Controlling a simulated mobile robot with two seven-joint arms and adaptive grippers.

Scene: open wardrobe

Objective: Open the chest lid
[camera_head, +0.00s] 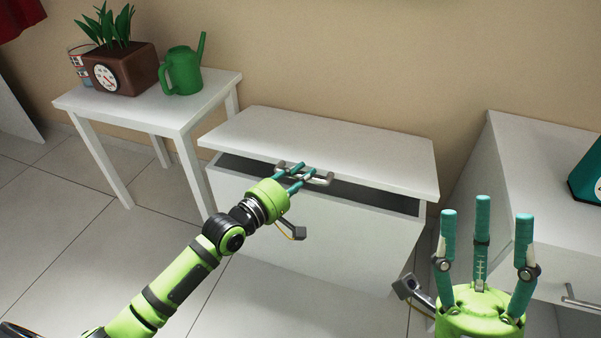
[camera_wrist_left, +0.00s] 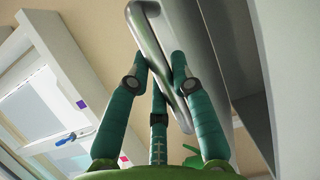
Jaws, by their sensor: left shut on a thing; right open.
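A white chest (camera_head: 300,225) stands against the wall in the head view. Its white lid (camera_head: 340,145) is raised a little at the front, and a dark gap shows between lid and body. A grey metal handle (camera_head: 322,179) sits on the lid's front edge. My left gripper (camera_head: 298,172) is shut on this handle. In the left wrist view the handle (camera_wrist_left: 148,40) passes between the teal fingers of my left gripper (camera_wrist_left: 163,72). My right gripper (camera_head: 485,220) is open and empty, fingers pointing up, right of the chest. The chest's inside is hidden.
A white side table (camera_head: 215,90) at the left holds a brown planter (camera_head: 125,70) and a green watering can (camera_head: 183,72). A white cabinet (camera_head: 540,165) with a teal object (camera_head: 588,180) stands close on the right. The tiled floor at the left front is clear.

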